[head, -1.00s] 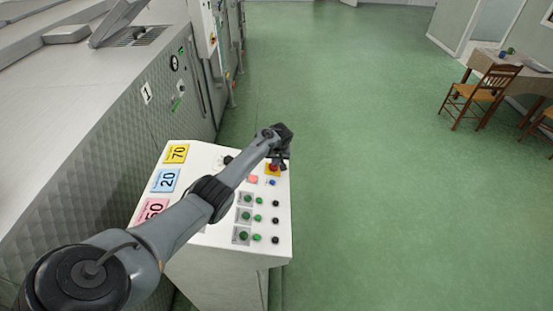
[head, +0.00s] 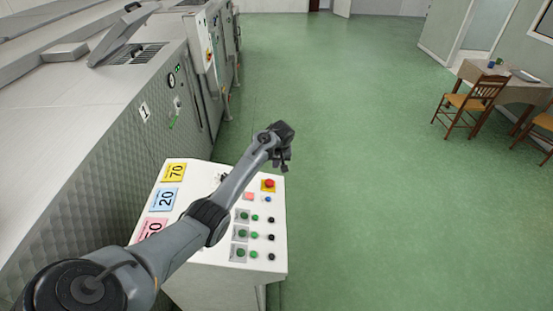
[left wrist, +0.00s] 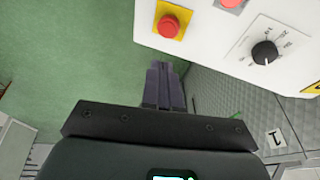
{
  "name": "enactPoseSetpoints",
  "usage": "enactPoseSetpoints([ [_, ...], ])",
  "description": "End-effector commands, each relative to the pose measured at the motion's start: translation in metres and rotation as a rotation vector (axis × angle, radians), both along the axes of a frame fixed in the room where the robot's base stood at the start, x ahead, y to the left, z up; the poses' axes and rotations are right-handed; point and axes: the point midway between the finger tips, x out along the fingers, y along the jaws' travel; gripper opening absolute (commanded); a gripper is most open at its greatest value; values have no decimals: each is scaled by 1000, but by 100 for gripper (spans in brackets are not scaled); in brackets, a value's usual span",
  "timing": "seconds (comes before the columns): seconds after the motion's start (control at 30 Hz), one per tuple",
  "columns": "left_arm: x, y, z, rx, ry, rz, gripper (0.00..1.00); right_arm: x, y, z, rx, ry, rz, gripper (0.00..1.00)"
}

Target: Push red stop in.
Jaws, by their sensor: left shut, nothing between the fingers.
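The red stop (head: 268,183) is a round red button on a yellow square plate at the far right corner of the white control console (head: 200,255). In the left wrist view the red stop (left wrist: 169,25) shows whole, and nothing touches it. I cannot tell whether it is pressed in. My left gripper (head: 285,166) is shut and empty, just beyond the console's far right corner in the head view. In the left wrist view its fingertips (left wrist: 165,68) are together, apart from the red stop. My right gripper is not in view.
The console also carries a flat pinkish-red button (head: 249,197), a black dial (left wrist: 264,52) and several green and black buttons. A quilted metal machine (head: 90,190) stands on the left. Green floor (head: 370,180) is open on the right.

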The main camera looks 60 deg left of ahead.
Motion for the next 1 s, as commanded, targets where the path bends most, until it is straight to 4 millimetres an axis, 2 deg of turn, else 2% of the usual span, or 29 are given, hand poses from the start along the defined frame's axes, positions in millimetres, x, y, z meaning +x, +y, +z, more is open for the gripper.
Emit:
enactPoseSetpoints([
  [0.2, -1, -7, 20, -1, 0, -1, 0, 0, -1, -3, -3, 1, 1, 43],
  [0.37, -2, -8, 25, -1, 1, -1, 0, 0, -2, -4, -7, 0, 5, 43],
  [0.83, -2, -9, 25, 1, 2, -4, 0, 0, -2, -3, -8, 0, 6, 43],
  [1.0, -7, -25, 13, 32, 22, -68, 0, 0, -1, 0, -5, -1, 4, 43],
])
